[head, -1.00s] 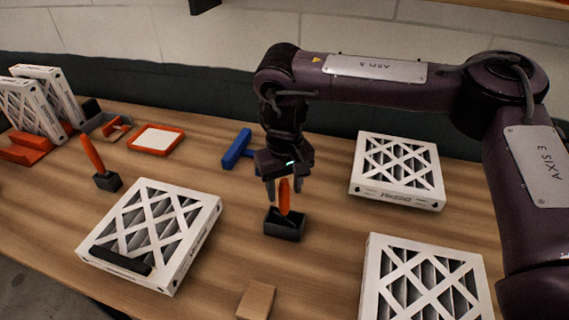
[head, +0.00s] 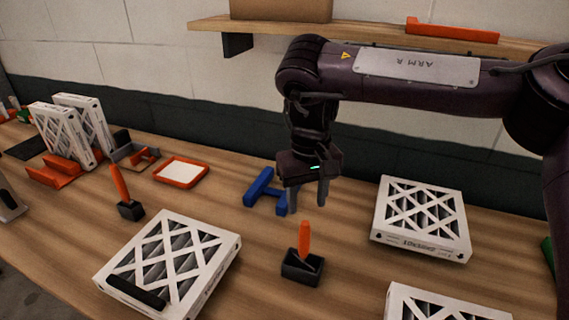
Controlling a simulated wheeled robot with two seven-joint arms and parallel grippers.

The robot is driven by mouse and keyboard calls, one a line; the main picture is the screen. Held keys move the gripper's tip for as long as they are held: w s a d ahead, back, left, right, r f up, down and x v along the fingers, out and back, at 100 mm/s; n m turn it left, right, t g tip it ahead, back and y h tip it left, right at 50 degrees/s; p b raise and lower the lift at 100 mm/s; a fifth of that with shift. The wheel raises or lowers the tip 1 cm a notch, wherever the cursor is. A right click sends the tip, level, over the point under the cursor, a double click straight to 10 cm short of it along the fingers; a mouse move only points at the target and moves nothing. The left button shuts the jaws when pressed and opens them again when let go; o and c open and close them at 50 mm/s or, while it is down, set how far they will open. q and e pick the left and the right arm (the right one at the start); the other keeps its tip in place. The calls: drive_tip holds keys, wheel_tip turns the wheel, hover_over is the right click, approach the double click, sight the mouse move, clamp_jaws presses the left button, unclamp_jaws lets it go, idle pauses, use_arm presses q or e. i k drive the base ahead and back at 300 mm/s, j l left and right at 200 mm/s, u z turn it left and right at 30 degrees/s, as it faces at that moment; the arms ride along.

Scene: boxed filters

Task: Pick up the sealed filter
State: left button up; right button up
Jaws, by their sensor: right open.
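Several white-framed filters with lattice faces and grey pleats are in the head view. One filter (head: 175,258) lies flat at the front left with a dark strip on its near edge. Another filter (head: 422,215) lies flat at the right, with print on its front side. A third filter (head: 440,303) is cut off at the bottom right. Two filters stand upright at the left, the nearer one (head: 62,138) in front of the other (head: 88,120). I cannot tell which is sealed. My right gripper (head: 308,200) is open and empty above an orange-handled tool (head: 304,240). My left gripper is out of view.
The tool stands in a dark holder (head: 301,268); a second orange-handled tool (head: 120,184) stands at the left. A blue bracket (head: 263,190), an orange-rimmed tray (head: 182,173) and an orange rack (head: 52,172) sit farther back. A shelf (head: 370,37) overhangs the wall.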

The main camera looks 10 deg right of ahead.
sight(180, 261)
drive_tip(key=k, duration=1.5)
